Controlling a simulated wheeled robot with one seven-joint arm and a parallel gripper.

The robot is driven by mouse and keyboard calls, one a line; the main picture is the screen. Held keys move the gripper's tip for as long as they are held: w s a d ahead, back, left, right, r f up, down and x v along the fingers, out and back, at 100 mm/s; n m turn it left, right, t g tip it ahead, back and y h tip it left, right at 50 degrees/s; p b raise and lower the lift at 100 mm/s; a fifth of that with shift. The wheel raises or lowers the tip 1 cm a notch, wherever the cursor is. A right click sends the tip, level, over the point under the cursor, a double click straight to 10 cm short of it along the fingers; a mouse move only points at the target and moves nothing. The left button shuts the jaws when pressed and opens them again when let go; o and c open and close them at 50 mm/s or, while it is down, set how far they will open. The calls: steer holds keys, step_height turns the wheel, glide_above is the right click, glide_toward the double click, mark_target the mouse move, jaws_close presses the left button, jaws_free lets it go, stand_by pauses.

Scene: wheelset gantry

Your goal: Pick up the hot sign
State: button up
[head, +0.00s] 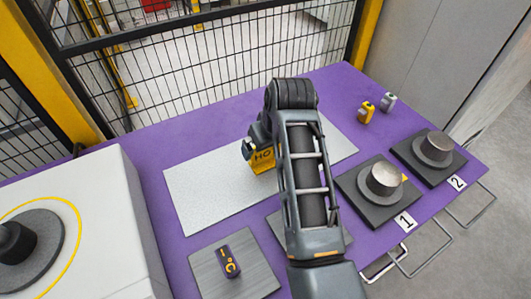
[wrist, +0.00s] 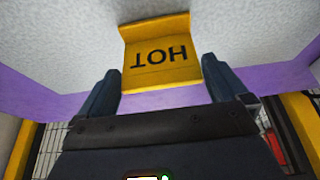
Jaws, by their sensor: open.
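The hot sign is a yellow bent plate with dark "HOT" lettering. In the head view the hot sign (head: 262,161) stands on the pale speckled mat (head: 203,195), partly hidden behind my arm. In the wrist view the hot sign (wrist: 160,62) appears upside down, between and just beyond the fingertips. My gripper (wrist: 160,85) is open, with one dark finger on each side of the sign and a gap showing on both sides. In the head view my gripper (head: 256,143) is at the sign, mostly covered by the arm.
A thermometer-like device (head: 229,262) lies on a grey plate at front. Two metal wheel pieces (head: 385,179) (head: 437,147) sit on dark plates marked 1 and 2. Small yellow (head: 366,113) and grey (head: 388,102) items stand at the back right. A white machine (head: 95,215) is left; mesh fence behind.

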steer(key=shift+x, duration=1.3)
steer(key=shift+c, duration=0.4)
steer(key=c, duration=0.6)
steer(key=shift+r, duration=0.2)
